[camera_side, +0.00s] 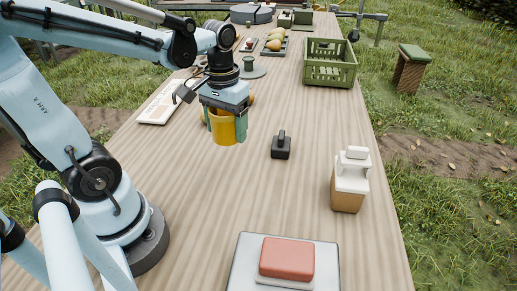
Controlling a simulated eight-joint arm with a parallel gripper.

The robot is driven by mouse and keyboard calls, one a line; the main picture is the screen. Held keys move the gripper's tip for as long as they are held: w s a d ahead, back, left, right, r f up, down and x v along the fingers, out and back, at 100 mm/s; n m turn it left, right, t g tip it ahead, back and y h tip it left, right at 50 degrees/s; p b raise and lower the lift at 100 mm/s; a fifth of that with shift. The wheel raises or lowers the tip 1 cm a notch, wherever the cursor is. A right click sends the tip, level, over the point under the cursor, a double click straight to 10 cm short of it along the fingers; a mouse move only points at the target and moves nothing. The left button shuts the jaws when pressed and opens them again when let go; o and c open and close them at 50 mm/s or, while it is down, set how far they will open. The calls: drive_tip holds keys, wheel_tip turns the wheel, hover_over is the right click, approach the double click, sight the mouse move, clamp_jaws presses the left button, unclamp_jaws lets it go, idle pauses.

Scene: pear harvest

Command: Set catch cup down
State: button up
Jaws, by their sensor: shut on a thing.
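The catch cup (224,130) is a yellow cup in the middle left of the side view. My gripper (226,117) points down and is shut on the cup, with green fingers on both sides of it. The cup is upright over the wooden table (225,200). I cannot tell whether its bottom touches the table or is just above it. The inside of the cup is hidden by my gripper. A bit of something orange-yellow shows behind the gripper at its right.
A small black block with a handle (281,147) stands right of the cup. A white-topped tan dispenser (349,180), a green crate (330,65), a pale tray (163,103) and a red block on a plate (286,258) are also on the table. Bare table lies in front of the cup.

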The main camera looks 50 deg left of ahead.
drive_tip(key=shift+w+r, duration=0.25)
drive_tip(key=shift+w, duration=0.15)
drive_tip(key=w+a+r+n, duration=0.1)
drive_tip(key=w+a+n, duration=0.1)
drive_tip(key=w, duration=0.5)
drive_tip(key=n, duration=0.2)
hover_over(254, 120)
wheel_tip(254, 120, down, 8)
drive_tip(key=shift+f, duration=2.05)
drive_tip(key=shift+f, duration=0.15)
drive_tip(key=o, duration=1)
drive_tip(key=shift+o, duration=0.2)
